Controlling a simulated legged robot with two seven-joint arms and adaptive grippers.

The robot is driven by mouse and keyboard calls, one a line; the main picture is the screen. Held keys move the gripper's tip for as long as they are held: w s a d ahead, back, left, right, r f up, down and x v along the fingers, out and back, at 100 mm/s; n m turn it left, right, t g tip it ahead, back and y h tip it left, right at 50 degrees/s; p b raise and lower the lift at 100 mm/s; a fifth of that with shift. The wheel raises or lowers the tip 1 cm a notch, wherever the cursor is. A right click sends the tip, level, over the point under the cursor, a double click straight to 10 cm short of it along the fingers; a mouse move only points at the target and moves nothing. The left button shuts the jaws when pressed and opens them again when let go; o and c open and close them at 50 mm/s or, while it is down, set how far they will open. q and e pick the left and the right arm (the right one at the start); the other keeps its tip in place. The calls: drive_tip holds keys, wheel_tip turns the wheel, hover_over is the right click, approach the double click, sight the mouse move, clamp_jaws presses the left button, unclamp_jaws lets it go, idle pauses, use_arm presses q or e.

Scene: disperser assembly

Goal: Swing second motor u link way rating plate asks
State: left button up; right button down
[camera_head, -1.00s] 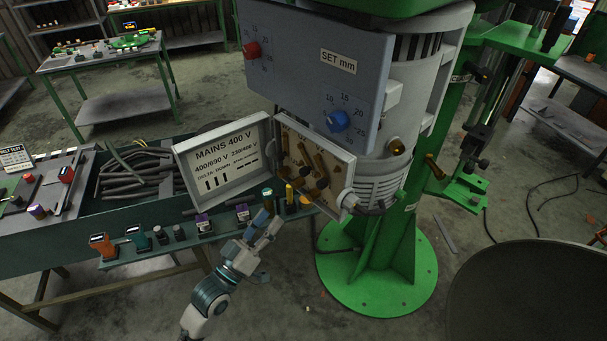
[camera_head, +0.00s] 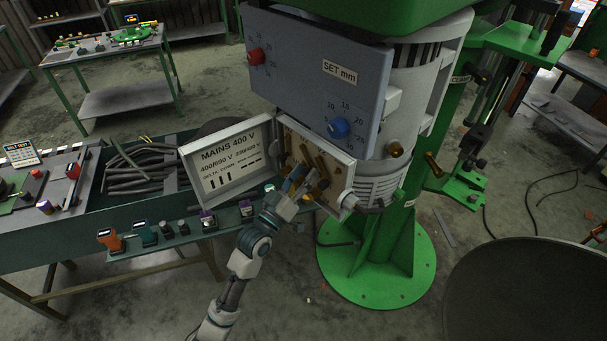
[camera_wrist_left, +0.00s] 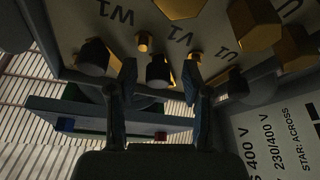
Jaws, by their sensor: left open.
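The open motor terminal box (camera_head: 343,165) holds several brass links and posts. Its lid (camera_head: 237,188) reads MAINS 400 V, 400/690 V delta down, 230/400 V star across; part of it shows in the left wrist view (camera_wrist_left: 262,145). My left gripper (camera_head: 293,182) is at the box's front, partly hiding the links. In the left wrist view the gripper (camera_wrist_left: 158,78) is open, its fingers either side of the dark-capped post (camera_wrist_left: 158,72) under V1. W1 and U1 are marked to either side. Brass link pieces (camera_wrist_left: 252,22) show at top right. Contact cannot be made out. My right gripper is out of view.
The blue-grey SET mm panel (camera_head: 318,85) with red and blue knobs overhangs the box. A green bench shelf (camera_head: 165,243) with several small tools stands left. A dark round surface (camera_head: 530,290) is at lower right.

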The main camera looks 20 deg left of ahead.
use_arm(q)
drive_tip(key=shift+a, duration=0.1)
clamp_jaws()
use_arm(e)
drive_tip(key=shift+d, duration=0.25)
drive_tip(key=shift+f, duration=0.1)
